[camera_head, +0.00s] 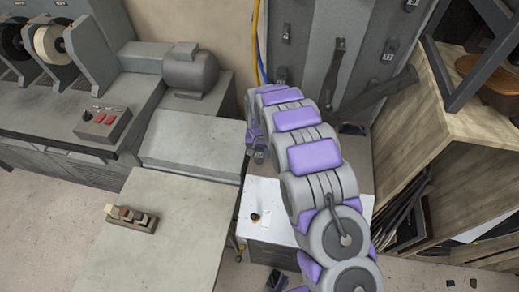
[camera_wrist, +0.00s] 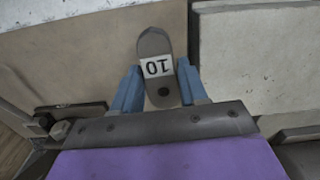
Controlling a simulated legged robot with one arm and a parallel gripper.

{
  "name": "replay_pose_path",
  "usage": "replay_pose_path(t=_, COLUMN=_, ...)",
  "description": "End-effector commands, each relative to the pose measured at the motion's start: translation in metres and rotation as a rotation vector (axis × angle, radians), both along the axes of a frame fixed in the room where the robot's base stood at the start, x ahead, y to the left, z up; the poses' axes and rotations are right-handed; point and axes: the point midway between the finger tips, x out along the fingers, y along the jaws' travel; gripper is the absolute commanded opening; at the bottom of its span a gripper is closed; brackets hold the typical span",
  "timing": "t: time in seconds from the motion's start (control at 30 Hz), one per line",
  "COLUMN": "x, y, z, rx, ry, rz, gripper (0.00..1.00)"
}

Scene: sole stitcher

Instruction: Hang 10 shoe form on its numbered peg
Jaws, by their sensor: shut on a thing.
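The 10 shoe form (camera_wrist: 155,45) is a flat grey sole shape with a white label reading 10, upside down in the wrist view, and a dark round hole near its lower end. My gripper (camera_wrist: 160,90) has its two blue fingers shut on the form's sides near that end. In the head view my arm bends over, and the gripper end is mostly hidden behind it. A grey upright panel (camera_head: 310,45) at the upper middle carries small numbered pegs, one of them a peg (camera_head: 388,57) on its right. The numbers are too small to read surely.
A dark strip (camera_head: 340,68) hangs on the panel. A wooden shelf (camera_head: 455,120) stands close at the right. A grey machine (camera_head: 95,120) and a motor (camera_head: 195,72) are at the left. A table (camera_head: 165,235) holds a small wooden block tool (camera_head: 132,218).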

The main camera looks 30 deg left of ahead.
Motion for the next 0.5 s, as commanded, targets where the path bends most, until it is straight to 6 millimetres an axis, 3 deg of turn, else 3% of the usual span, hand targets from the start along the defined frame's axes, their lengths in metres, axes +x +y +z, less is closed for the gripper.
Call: replay_pose_path(t=0.5, x=-0.016, y=-0.005, z=0.024, rx=0.002, ry=-0.001, rz=0.000, gripper=0.00)
